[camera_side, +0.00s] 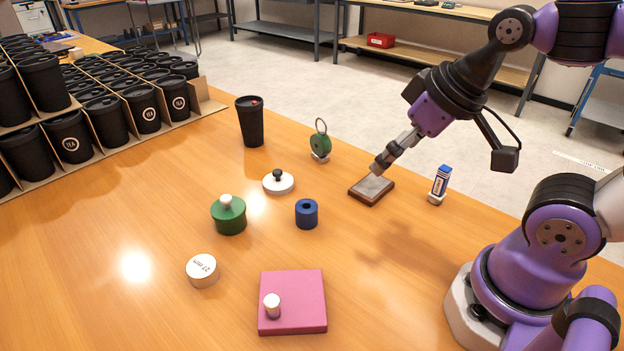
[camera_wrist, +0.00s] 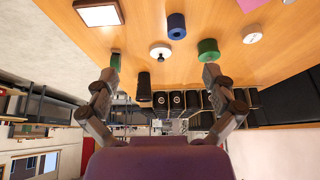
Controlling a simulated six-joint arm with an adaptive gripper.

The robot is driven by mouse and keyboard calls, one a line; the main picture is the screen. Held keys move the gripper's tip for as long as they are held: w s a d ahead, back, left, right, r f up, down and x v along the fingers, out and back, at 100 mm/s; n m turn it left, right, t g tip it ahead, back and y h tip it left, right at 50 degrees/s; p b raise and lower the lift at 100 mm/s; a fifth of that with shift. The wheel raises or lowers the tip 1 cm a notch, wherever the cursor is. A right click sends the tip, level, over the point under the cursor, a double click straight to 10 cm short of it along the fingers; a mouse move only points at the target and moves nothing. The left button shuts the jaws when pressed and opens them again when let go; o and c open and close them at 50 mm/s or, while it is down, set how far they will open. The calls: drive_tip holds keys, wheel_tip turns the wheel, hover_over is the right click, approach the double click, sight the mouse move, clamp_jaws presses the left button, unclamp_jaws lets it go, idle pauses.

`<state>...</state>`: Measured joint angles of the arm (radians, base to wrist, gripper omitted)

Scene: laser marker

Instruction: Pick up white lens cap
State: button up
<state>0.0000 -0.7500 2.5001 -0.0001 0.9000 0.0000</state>
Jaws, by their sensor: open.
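A low white cap with a black knob (camera_side: 278,183) lies flat on the wooden table, between the green knobbed piece and the green ring-topped piece. The white cap also shows in the wrist view (camera_wrist: 156,48), centred between my fingers and beyond them. My gripper (camera_side: 379,168) is tilted down to the left, to the right of the cap and apart from it, over a brown-framed plate. In the wrist view my gripper (camera_wrist: 160,75) has its two fingers spread wide, with nothing held. A second white round piece, marked 27 mm (camera_side: 202,271), lies at the front left.
Near the cap stand a green piece with a white knob (camera_side: 229,216), a blue ring (camera_side: 306,214), a green ring-topped piece (camera_side: 320,147) and a black cup (camera_side: 250,122). The framed plate (camera_side: 371,190), a blue-white block (camera_side: 439,185) and a pink block (camera_side: 300,302) surround open table. Cups fill cartons left.

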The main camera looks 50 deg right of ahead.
drive_tip(key=n+g+y, duration=0.1)
drive_tip(key=n, duration=0.3)
hover_over(282, 181)
drive_tip(key=s+d, duration=0.1)
drive_tip(key=s, duration=0.2)
drive_tip(key=f, duration=1.1)
drive_tip(key=shift+d+f, duration=0.1)
drive_tip(key=shift+d, duration=0.1)
drive_tip(key=shift+a+x, duration=0.15)
drive_tip(key=shift+x, duration=1.45)
drive_tip(key=shift+a+x, duration=0.2)
drive_tip(key=shift+x, duration=1.4)
drive_tip(key=shift+s, duration=0.1)
drive_tip(key=c, duration=0.7)
